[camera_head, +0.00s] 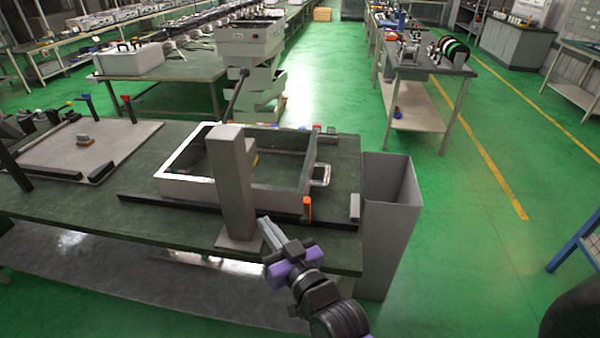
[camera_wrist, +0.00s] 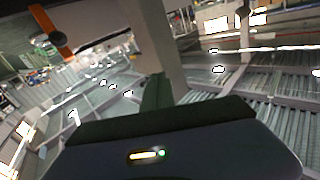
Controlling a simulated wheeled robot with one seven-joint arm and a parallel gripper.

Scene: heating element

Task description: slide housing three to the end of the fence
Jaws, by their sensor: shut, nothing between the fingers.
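A large open-topped grey housing (camera_head: 286,203) with a bright left wall sits on the green bench, its front side along the long dark fence (camera_head: 150,200). I see no number on it. A metal handle (camera_head: 321,175) is on its right side. A grey end block (camera_head: 354,208) stands at the fence's right end, with a gap between it and the housing. My gripper (camera_head: 265,222) is shut and empty, low in front of the housing, just right of the grey post (camera_head: 232,185). In the wrist view, the fingers (camera_wrist: 157,92) point toward a grey upright surface.
The post hides part of the housing's front. An orange-topped piece (camera_head: 307,208) stands at the housing's front right corner. A tall grey bin (camera_head: 390,190) adjoins the bench's right end. A pale board (camera_head: 130,145) lies at left.

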